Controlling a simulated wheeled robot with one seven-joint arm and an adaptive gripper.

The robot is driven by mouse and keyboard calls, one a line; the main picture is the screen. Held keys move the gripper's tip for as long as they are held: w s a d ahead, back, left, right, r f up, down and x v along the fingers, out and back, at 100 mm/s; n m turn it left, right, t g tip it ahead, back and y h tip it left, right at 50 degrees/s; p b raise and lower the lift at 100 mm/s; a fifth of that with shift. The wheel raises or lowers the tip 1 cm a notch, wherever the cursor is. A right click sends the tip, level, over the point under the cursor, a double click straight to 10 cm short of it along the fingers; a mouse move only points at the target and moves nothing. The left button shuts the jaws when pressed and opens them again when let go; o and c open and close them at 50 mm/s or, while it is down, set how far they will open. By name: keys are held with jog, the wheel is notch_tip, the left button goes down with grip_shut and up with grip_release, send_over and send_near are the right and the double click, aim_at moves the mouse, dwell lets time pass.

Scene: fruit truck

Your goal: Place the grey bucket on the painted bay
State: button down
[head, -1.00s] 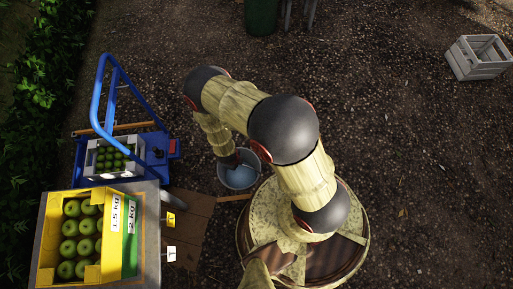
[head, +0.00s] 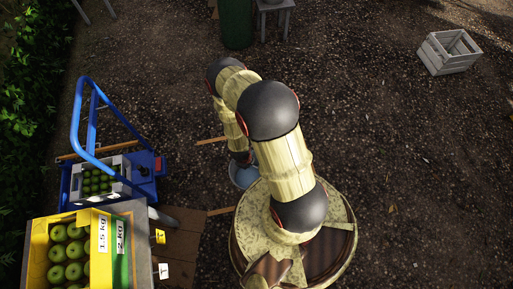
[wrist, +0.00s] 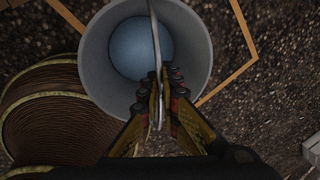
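The grey bucket (wrist: 95,50) is below my gripper in the wrist view, with its round opening facing up and a bluish inside. In the head view the bucket (head: 243,176) is partly hidden behind my arm. My gripper (wrist: 168,78) is shut on the thin bucket handle, which stands up between its fingers. The painted bay is marked by orange lines (wrist: 243,28), seen at the right and upper left of the bucket. The bay's lines (head: 220,211) also show in the head view, left of the bucket. I cannot tell whether the bucket touches the ground.
A blue trolley (head: 88,125) with a crate of green apples stands at the left. A yellow apple box (head: 38,250) on a stand is in front of it. A green bin (head: 236,25) stands at the back, and a grey crate (head: 450,62) at the right. The gravel between is clear.

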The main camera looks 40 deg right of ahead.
jog(key=s+d+m, duration=0.1)
jog(key=s+d, duration=0.2)
jog(key=d, duration=0.2)
jog(key=w+d+f+b, duration=0.7)
jog(key=w+f, duration=0.4)
jog(key=f, duration=0.2)
jog(key=shift+w+d+f+m, duration=0.3)
jog(key=shift+d+f, duration=0.1)
jog(key=shift+d, duration=0.25)
jog(key=shift+f, duration=0.1)
jog(key=c, duration=2.1)
grip_release()
jog(key=shift+s, duration=0.15)
jog(key=shift+o, duration=0.3)
